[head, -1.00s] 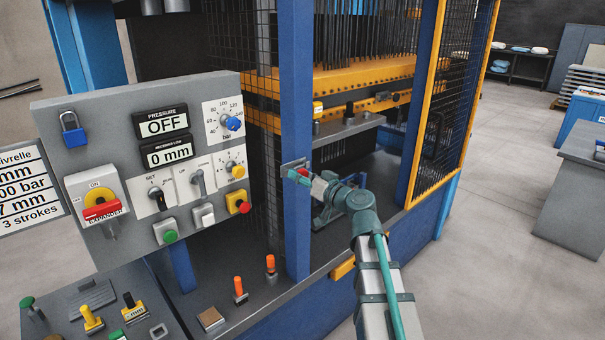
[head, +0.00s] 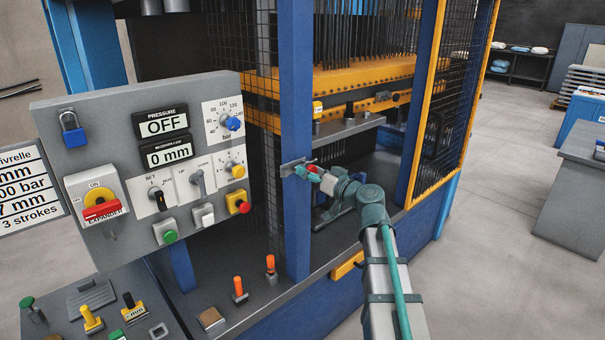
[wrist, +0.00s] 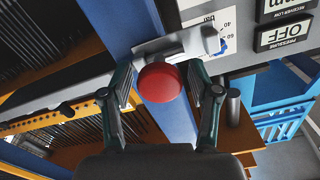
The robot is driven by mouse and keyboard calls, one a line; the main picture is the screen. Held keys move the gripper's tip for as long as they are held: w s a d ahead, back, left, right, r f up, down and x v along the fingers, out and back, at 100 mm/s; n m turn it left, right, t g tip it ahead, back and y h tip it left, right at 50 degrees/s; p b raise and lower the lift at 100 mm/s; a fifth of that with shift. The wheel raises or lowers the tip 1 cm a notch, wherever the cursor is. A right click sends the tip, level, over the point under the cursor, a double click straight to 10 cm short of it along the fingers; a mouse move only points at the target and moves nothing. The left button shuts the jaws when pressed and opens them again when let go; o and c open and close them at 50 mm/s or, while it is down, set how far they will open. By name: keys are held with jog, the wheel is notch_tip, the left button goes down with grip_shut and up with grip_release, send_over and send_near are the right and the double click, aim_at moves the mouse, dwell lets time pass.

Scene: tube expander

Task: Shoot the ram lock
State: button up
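The ram lock is a grey bolt and bracket (head: 292,167) on the blue post, with a red ball knob (head: 312,168). In the wrist view the red knob (wrist: 160,82) is large and centred, with the pale bolt (wrist: 188,44) behind it. My gripper (head: 308,173) is at the knob. In the wrist view my gripper (wrist: 160,86) has one finger on each side of the knob, with gaps visible. The fingers look open and not closed on it. In the head view the fingers partly hide the lock.
The control panel (head: 85,165) stands left of the blue post (head: 297,225). A grey ledge (head: 345,130) and the yellow-framed mesh guard (head: 460,90) are to the right. Two orange-topped pegs (head: 239,287) stand on the bench in front.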

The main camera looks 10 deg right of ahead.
jog(key=shift+s, duration=0.1)
jog(key=b+v, duration=0.3)
jog(key=v, duration=0.4)
dwell(0.7)
dwell(0.3)
